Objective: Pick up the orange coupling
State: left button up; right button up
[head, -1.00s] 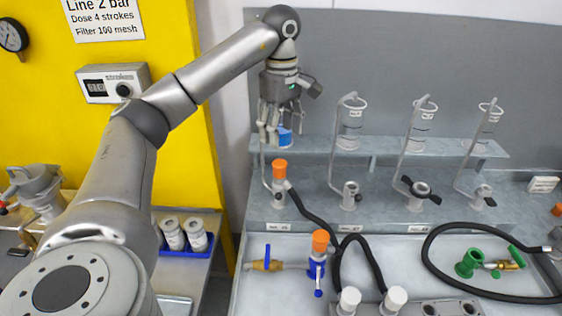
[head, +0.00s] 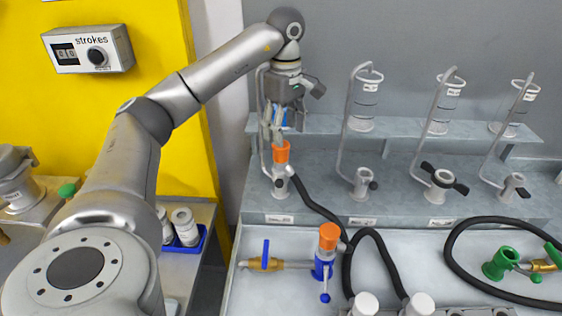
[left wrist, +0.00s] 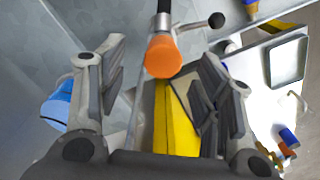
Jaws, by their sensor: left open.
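An orange coupling (head: 281,152) sits upright on a grey fitting at the left of the bench's raised ledge, with a black hose running from the fitting. My left gripper (head: 274,137) points down just above it, fingers spread. In the left wrist view, the orange coupling (left wrist: 163,55) shows ahead, between the open fingers of my left gripper (left wrist: 160,78); nothing is held. I cannot tell whether a finger touches it. A second orange piece (head: 329,237) tops a blue valve (head: 324,265) nearer the front. My right gripper does not show.
A bent metal pipe stands close beside my left gripper, and a blue item (head: 289,117) is partly hidden behind it. Clear cylinders (head: 365,100) stand on the shelf to the right. A black hose (head: 448,250) and green fitting (head: 500,264) lie at the right.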

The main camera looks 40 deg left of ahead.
aim_at(281, 151)
pick_arm(q)
jog(key=shift+s+f, duration=0.1)
jog(key=shift+f, duration=0.8)
jog(key=f, duration=0.1)
jog(key=f+p, duration=0.1)
jog(key=f, duration=0.1)
jog(key=f+p, duration=0.1)
jog(key=f, duration=0.1)
jog(key=shift+s+a, duration=0.2)
jog(key=shift+a, duration=0.2)
jog(key=shift+f, duration=0.25)
jog(key=shift+c, duration=0.4)
jog(key=c, duration=1.2)
